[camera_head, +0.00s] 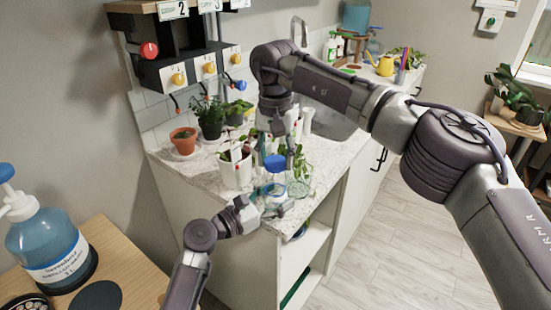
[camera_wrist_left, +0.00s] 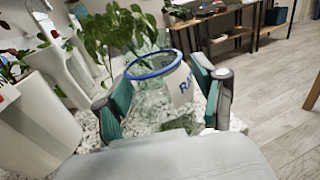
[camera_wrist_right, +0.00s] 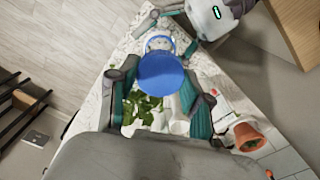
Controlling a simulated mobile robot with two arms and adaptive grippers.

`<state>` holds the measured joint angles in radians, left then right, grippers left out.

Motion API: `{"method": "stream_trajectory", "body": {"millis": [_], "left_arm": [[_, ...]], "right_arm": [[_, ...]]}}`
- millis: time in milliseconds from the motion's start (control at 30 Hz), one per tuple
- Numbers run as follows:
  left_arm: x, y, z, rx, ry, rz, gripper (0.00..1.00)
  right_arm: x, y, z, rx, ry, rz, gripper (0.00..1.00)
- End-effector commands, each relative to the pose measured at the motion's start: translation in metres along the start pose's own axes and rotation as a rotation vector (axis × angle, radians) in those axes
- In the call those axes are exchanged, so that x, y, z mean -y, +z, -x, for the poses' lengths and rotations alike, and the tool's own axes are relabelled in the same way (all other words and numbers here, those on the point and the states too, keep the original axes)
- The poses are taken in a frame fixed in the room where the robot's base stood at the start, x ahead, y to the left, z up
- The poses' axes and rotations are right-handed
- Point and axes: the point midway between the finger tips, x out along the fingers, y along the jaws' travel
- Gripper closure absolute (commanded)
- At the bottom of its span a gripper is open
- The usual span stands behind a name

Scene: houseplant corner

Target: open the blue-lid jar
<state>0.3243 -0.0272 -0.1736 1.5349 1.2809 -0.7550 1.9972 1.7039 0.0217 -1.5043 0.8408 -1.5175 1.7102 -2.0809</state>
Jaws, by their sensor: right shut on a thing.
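The clear glass jar (camera_head: 274,190) stands near the counter's front corner. In the left wrist view the jar (camera_wrist_left: 180,86) has a blue rim, a white label and an uncovered mouth. The blue lid (camera_head: 275,162) is above the jar, apart from it. My right gripper (camera_head: 287,150) reaches down from above, shut on the lid, which shows as a blue disc (camera_wrist_right: 161,73) in the right wrist view. The jar rim (camera_wrist_right: 159,43) shows beyond it. My left gripper (camera_head: 265,208) is low at the jar, open, with its fingers on either side of it.
A white planter (camera_head: 234,172) and a leafy plant in a glass vessel (camera_head: 300,184) stand close beside the jar. A terracotta pot (camera_head: 183,141) and other plants are further back. A soap bottle (camera_head: 47,245) stands on the wooden table at left.

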Motion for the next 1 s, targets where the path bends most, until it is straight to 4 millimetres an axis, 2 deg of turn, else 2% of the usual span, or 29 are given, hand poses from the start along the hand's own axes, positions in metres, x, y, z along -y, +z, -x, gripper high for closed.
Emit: {"method": "stream_trajectory", "body": {"millis": [67,367,467,567,800,1000], "left_arm": [[0.000,0.000,0.000,0.000,0.000,0.000,0.14],[0.000,0.000,0.001,0.000,0.000,0.000,0.14],[0.000,-0.001,0.006,-0.001,0.001,0.000,0.14],[-0.001,-0.001,0.020,-0.001,0.003,-0.001,0.14],[0.000,-0.001,0.072,-0.003,0.001,-0.001,0.14],[-0.001,-0.002,0.106,-0.003,0.001,0.000,0.14]], "right_arm": [[0.000,0.000,0.000,0.000,0.000,0.000,0.93],[0.000,0.000,0.000,0.000,0.000,-0.001,0.93],[0.000,0.000,0.000,0.000,0.000,-0.001,0.93],[0.000,0.000,0.000,0.000,0.000,-0.001,0.93],[0.000,0.000,0.000,0.000,0.000,-0.001,0.93],[0.000,0.000,0.000,0.000,0.000,-0.001,0.93]]}}
